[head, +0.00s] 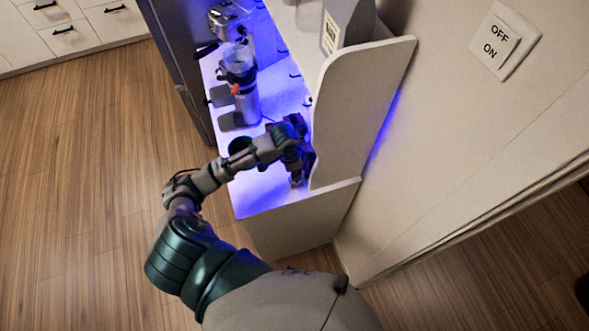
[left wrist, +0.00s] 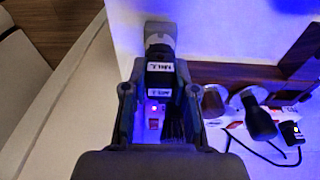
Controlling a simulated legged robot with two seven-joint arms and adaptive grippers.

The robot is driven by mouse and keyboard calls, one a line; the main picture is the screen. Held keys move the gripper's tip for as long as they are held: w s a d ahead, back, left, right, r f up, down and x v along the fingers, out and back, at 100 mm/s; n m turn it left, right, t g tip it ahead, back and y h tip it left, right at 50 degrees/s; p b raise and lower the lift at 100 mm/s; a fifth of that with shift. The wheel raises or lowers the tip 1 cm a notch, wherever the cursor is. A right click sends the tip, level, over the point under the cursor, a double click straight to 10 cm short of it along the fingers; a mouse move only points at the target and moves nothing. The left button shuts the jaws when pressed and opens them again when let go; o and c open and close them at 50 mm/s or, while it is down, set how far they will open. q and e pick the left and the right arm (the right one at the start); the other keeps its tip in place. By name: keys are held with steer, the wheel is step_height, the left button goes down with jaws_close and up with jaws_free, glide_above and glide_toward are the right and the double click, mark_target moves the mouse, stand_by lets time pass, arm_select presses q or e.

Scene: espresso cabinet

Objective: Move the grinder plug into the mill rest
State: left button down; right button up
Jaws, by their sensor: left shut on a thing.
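My left gripper (head: 297,150) is inside the lit cabinet, near the tall white side panel. In the left wrist view its two fingers (left wrist: 159,98) are shut around a black labelled plug (left wrist: 160,82), which I take for the grinder plug. A white label reading like "MILL" (left wrist: 160,68) shows just beyond it, below a grey upright piece (left wrist: 159,38) that may be the mill rest. I cannot tell whether plug and rest touch or how deep the plug sits. My right gripper is in neither view.
A socket strip with a red light (left wrist: 154,115) lies below the fingers. Another black plug with a cable (left wrist: 290,132) is at right. The grinder (head: 240,90) and espresso machine (head: 229,22) stand farther back. The white side panel (head: 352,110) is close on the right.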

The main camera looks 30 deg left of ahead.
arm_select(q)
steer(key=shift+f, duration=0.9)
steer(key=c, duration=0.8)
jaws_free()
steer(key=shift+c, duration=0.2)
step_height(320, 180, up, 12)
steer(key=s+a, duration=0.1)
steer(key=shift+a+f, duration=0.1)
steer(key=shift+f, duration=0.05)
